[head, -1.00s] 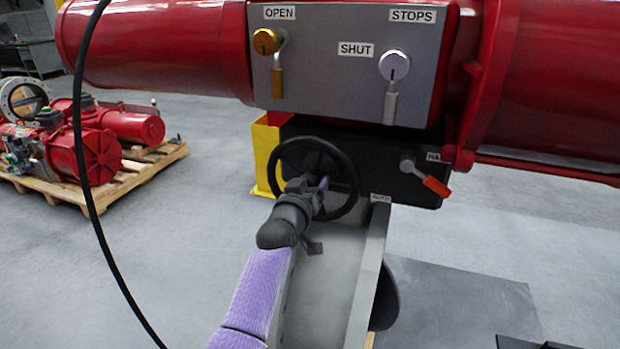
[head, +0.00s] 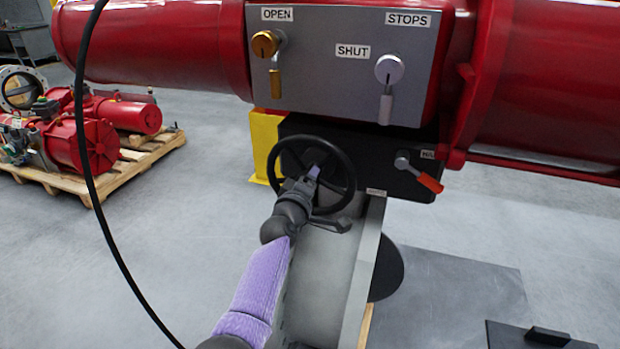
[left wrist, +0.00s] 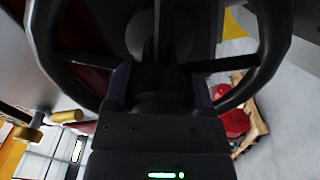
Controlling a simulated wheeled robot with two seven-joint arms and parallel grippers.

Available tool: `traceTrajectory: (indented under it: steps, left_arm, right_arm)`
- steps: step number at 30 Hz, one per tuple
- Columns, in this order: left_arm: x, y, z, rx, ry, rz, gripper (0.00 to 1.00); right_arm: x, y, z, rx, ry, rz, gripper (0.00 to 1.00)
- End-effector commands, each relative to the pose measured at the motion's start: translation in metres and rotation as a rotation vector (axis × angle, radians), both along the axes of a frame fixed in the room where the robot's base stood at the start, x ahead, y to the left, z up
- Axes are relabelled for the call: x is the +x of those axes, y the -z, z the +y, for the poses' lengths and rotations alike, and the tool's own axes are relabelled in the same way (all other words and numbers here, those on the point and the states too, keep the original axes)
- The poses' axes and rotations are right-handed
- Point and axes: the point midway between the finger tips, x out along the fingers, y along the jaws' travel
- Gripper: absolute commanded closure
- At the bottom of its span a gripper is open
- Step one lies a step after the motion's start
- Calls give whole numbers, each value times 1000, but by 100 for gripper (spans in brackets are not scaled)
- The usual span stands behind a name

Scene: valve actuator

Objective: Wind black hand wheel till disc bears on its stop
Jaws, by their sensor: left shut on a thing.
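The black hand wheel (head: 351,182) stands on the front of the black gearbox under the red actuator. My left gripper (head: 313,175) reaches it from the front and is shut at its middle. In the left wrist view, the two purple-sided fingers (left wrist: 158,88) sit either side of the dark hub, with the wheel's rim (left wrist: 42,35) curving around and spokes running out to both sides. A dark round disc (head: 388,270) shows partly beside the grey bracket, below the gearbox; its stop cannot be made out. My right gripper is out of view.
The panel (head: 330,85) carries a brass OPEN lock and a silver lock near the STOPS label. A black cable (head: 95,190) hangs at left. A pallet (head: 130,165) with red actuators stands behind on open floor.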

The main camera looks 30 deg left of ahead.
Motion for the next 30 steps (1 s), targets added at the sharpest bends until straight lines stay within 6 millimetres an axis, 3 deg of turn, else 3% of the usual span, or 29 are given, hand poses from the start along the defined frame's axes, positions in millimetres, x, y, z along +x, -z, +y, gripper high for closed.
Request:
traceTrajectory:
  steps: [12,30]
  left_arm:
    - [0,0,0,-206,-1,-48,100]
    - [0,0,0,-234,-1,-54,100]
  right_arm:
    - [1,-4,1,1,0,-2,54]
    - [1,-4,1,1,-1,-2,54]
